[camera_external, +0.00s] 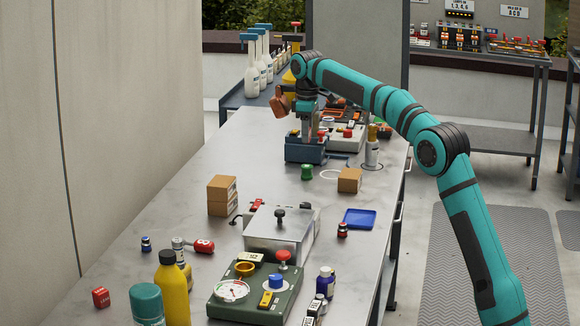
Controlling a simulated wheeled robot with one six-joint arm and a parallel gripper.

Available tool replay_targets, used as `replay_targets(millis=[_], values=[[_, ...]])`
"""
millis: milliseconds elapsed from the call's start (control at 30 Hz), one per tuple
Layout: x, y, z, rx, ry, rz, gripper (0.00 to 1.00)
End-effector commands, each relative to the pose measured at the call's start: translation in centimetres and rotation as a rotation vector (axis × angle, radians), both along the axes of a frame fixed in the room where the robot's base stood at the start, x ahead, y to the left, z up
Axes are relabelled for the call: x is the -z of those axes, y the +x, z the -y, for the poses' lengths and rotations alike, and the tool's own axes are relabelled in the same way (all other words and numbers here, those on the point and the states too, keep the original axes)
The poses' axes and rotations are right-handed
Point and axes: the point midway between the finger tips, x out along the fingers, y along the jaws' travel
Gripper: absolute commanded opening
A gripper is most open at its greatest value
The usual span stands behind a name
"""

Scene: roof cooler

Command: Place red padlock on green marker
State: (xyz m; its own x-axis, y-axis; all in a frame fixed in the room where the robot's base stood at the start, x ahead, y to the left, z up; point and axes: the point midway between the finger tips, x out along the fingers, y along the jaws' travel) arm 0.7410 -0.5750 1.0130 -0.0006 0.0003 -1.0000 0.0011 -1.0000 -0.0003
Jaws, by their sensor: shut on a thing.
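My gripper (308,132) points down over the dark blue box (305,151) at the far part of the bench. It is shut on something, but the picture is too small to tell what. A small red spot shows beside the fingers, and I cannot tell whether it is the held thing. I cannot pick out the red padlock for sure; a small red block with pale lettering (101,298) lies at the near left. A small green spool-like piece (307,172) stands just in front of the blue box; I cannot tell whether it is the green marker.
Cartons (222,190) and a smaller carton (349,180) stand mid-bench. A yellow bottle (172,290) stands at front left. White-and-blue bottles (252,75) line the back.

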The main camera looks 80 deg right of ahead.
Motion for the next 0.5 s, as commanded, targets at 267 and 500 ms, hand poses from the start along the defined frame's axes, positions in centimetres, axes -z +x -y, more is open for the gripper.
replay_targets(millis=[267,500], values=[[3.2,0.0,-0.1,0.0,0.0,0.0,0.11],[5.3,0.0,-0.1,0.0,0.001,-0.001,0.11]])
